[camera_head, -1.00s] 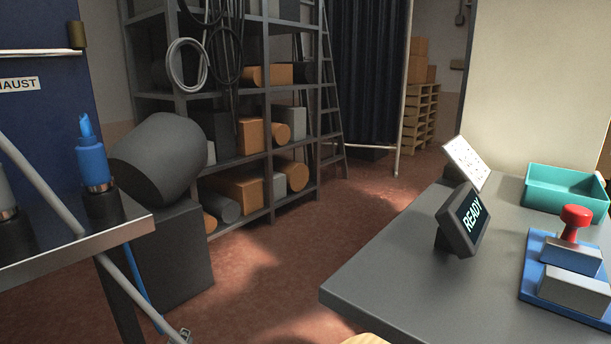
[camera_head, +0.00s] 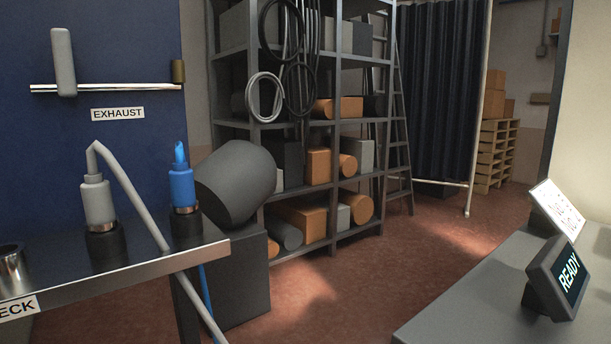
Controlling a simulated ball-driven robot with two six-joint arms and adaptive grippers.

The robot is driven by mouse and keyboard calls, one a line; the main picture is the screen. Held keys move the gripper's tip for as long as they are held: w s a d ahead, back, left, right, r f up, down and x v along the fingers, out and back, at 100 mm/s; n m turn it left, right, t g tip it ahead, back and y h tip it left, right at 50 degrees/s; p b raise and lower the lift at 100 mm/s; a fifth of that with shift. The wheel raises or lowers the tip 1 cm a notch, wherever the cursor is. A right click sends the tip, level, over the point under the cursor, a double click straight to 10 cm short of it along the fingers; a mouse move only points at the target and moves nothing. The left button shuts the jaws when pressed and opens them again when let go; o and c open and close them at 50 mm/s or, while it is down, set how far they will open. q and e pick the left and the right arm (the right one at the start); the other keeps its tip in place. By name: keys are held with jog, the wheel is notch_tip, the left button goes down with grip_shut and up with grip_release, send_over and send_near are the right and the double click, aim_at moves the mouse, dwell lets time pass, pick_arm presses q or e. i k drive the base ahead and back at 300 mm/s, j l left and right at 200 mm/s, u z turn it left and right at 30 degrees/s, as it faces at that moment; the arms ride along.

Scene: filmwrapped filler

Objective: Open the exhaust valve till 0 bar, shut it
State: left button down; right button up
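A sign reading EXHAUST (camera_head: 118,113) is on the dark blue panel (camera_head: 120,50) at the upper left. I cannot tell whether the valve is open or shut. No pressure gauge is readable in this view. Neither of my grippers is in view.
A metal-edged bench (camera_head: 140,265) at the left bears a grey-capped nozzle (camera_head: 98,202) with a grey hose and a blue nozzle (camera_head: 182,188). A dark cylinder (camera_head: 236,184) sits behind. A grey table (camera_head: 470,292) with a READY display (camera_head: 556,279) stands right. Red floor lies between.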

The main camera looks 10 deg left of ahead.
aim_at(61, 41)
jog(key=u, duration=1.4)
